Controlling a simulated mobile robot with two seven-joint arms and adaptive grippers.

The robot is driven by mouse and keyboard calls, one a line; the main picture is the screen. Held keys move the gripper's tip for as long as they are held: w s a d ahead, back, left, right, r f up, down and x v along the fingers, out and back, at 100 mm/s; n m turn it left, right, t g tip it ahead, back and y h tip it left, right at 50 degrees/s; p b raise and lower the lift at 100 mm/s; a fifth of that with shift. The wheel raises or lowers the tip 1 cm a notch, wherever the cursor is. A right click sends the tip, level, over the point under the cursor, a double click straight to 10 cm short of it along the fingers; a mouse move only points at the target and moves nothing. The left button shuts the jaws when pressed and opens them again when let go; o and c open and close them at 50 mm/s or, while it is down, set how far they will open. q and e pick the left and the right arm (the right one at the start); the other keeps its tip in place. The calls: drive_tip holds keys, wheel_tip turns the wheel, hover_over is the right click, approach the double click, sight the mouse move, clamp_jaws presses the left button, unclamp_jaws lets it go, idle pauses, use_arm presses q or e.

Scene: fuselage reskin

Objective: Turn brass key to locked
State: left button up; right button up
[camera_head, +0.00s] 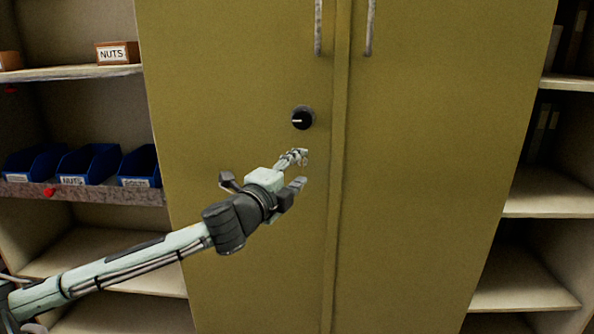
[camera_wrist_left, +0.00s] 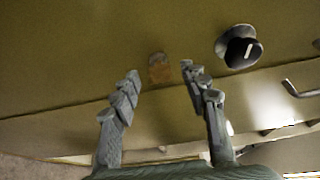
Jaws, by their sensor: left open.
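My left gripper (camera_head: 301,169) is in front of the left door of the olive-yellow cabinet (camera_head: 235,90), below a round black knob (camera_head: 302,118) with a white line. In the head view the line lies about level. In the left wrist view the two fingers of this gripper (camera_wrist_left: 160,86) stand apart and empty. A small brownish tab (camera_wrist_left: 160,68), perhaps the brass key, shows on the door ahead of the gap between them. The knob (camera_wrist_left: 240,47) is to the right of the fingers there. In the head view I cannot make out the key; the gripper may hide it. My right gripper is not in view.
Two upright door handles (camera_head: 318,27) (camera_head: 370,27) are above the knob, either side of the door seam. Open shelves flank the cabinet. Blue bins (camera_head: 88,163) and a box marked NUTS (camera_head: 118,53) stand on the left shelves.

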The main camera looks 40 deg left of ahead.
use_arm(q)
drive_tip(key=s+d, duration=0.1)
drive_tip(key=s, duration=0.6)
drive_tip(key=shift+s, duration=0.2)
idle(0.5)
drive_tip(key=s+a+f+n+g+y, duration=0.1)
drive_tip(key=s+a+f+n+g, duration=0.15)
drive_tip(key=f, duration=0.65)
drive_tip(key=s+a+f+n+g+y, duration=0.1)
drive_tip(key=a+f+n+g, duration=0.2)
drive_tip(key=f, duration=0.7)
drive_tip(key=s+a+f+n+g, duration=0.15)
drive_tip(key=f+n, duration=0.25)
drive_tip(key=f, duration=0.5)
drive_tip(key=s+d+f+n+g+h, duration=0.1)
drive_tip(key=s+d+f+g, duration=0.1)
drive_tip(key=s+d+f, duration=0.3)
drive_tip(key=s+d+f+n+g+h, duration=0.1)
drive_tip(key=s+d+f, duration=0.4)
drive_tip(key=f, duration=0.7)
drive_tip(key=s+d+f+n+g+h, duration=0.1)
drive_tip(key=s+d+f+n+g, duration=0.2)
drive_tip(key=d+f, duration=0.4)
wheel_tip(320, 180, down, 2)
drive_tip(key=shift+s+f+g+h, duration=0.1)
drive_tip(key=shift+s+g+h, duration=0.2)
drive_tip(key=shift+s+g, duration=0.75)
